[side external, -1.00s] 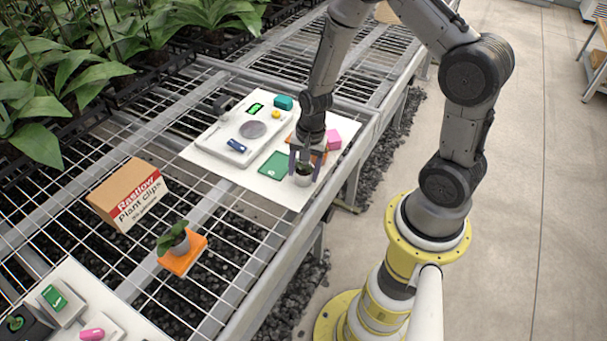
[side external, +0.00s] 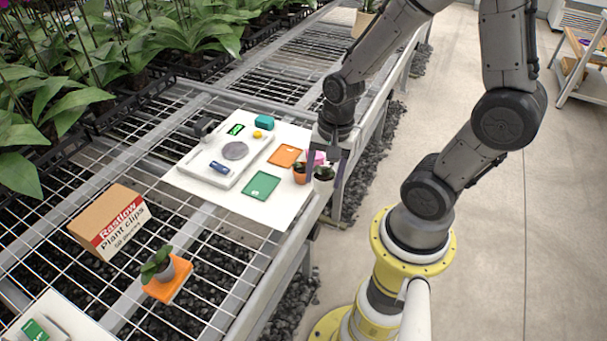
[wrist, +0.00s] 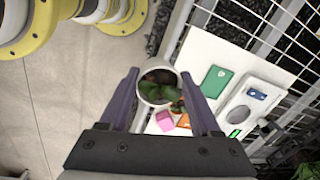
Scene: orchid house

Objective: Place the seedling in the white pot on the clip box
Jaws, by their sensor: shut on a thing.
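My gripper (side external: 322,182) is shut on the white pot at the right edge of the white board. In the wrist view the white pot (wrist: 142,88) sits between the two fingers, with the green seedling (wrist: 160,92) inside its rim. In the side view the seedling shows as dark leaves (side external: 324,173) between the fingers, and most of the pot is hard to make out. The clip box (side external: 110,222), a brown cardboard box with a red label band, stands on the wire bench at the left, well away from my gripper. Its top is bare.
A terracotta pot (side external: 300,175) with a seedling stands close left of my gripper. The board holds a scale (side external: 236,151), green card (side external: 262,186), orange card (side external: 286,156) and pink block (side external: 316,158). A grey potted plant (side external: 178,272) on an orange square is near the box.

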